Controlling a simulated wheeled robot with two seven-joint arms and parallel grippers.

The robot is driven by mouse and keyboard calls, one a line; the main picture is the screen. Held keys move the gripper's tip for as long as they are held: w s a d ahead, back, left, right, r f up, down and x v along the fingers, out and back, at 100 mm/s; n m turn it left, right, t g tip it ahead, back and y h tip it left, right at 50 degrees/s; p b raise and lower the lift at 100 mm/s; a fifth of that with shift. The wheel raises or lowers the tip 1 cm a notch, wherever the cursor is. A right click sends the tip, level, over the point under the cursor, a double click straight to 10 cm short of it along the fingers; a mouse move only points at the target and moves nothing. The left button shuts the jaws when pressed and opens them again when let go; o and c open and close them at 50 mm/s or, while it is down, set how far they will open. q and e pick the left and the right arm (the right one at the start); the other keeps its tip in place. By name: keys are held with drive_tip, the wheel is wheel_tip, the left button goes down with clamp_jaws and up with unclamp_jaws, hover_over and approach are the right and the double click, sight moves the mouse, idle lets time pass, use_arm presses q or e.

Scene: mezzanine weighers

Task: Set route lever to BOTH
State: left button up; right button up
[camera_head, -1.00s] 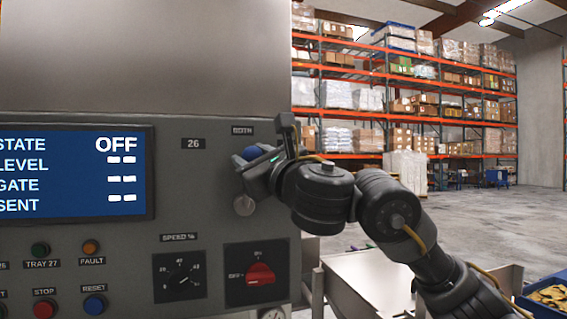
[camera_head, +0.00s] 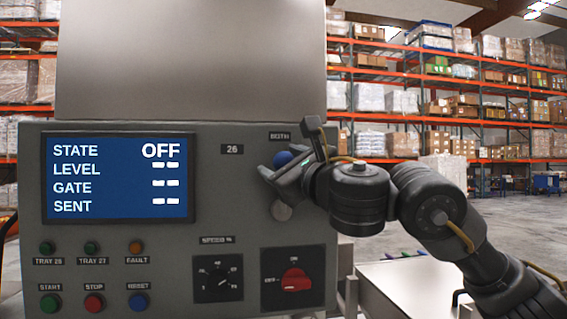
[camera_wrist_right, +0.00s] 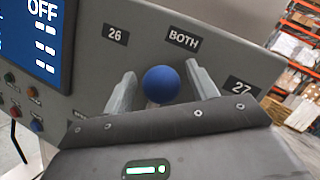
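The route lever has a blue ball knob (camera_head: 283,158) at its top, just under the BOTH label (camera_head: 280,136) on the grey panel. A round silver part (camera_head: 282,210) shows below it. My right gripper (camera_head: 291,172) is at the lever. In the right wrist view, the blue knob (camera_wrist_right: 161,84) sits between the two spread fingers of my right gripper (camera_wrist_right: 162,87), with a gap on each side. The label 26 (camera_wrist_right: 116,34) is left of BOTH (camera_wrist_right: 184,39), and 27 (camera_wrist_right: 240,87) is to the right. My left gripper is out of view.
The panel's screen (camera_head: 118,178) reads STATE OFF. A speed dial (camera_head: 218,284) and a red rotary switch (camera_head: 296,281) are below the lever. Several push buttons are at lower left. A metal tray (camera_head: 408,284) stands right of the panel, under my right arm.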

drive_tip(key=b+v, duration=0.3)
drive_tip(key=v, duration=0.8)
drive_tip(key=shift+f, duration=0.1)
idle(0.5)
